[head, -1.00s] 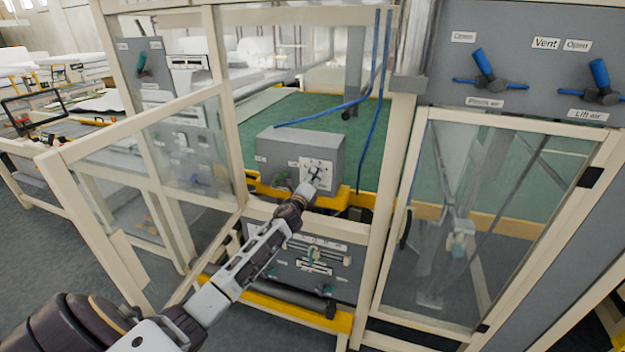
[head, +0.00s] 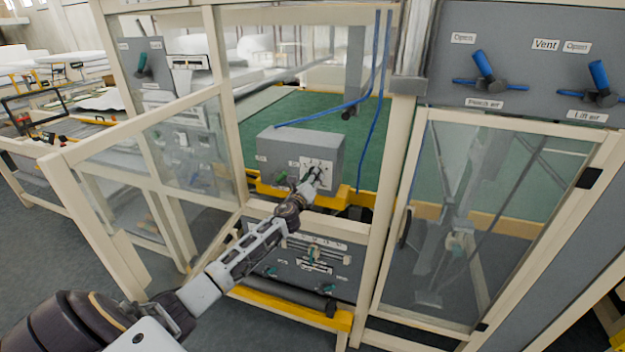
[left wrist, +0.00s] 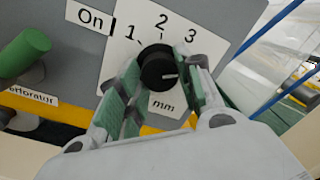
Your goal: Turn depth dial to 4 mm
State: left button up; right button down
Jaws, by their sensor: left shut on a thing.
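The depth dial is a round black knob (left wrist: 158,68) with a white pointer line, on a white plate (left wrist: 118,55) marked 1, 2, 3 and mm. Its pointer aims to the right of the picture, clockwise past the 3. My right-hand finger in that view covers the plate there, so no 4 is visible. My left gripper (left wrist: 160,88) is shut on the dial, with green-padded fingers on either side. In the head view my left gripper (head: 314,180) reaches the white plate on the grey box (head: 300,148). My right gripper is not in view.
A green handle (left wrist: 25,52) labelled as perforator is left of the dial. An open glazed door (head: 150,160) stands left of my arm, and a cream frame post (head: 392,180) stands right. Blue hoses (head: 372,130) hang behind the opening.

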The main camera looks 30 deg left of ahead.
pick_arm(q)
jog(key=o, duration=1)
jog(key=shift+f, duration=0.15)
jog(key=shift+s, duration=0.1)
jog(key=shift+v, duration=5.9)
jog(key=shift+d, duration=0.1)
jog(key=shift+n, duration=0.3)
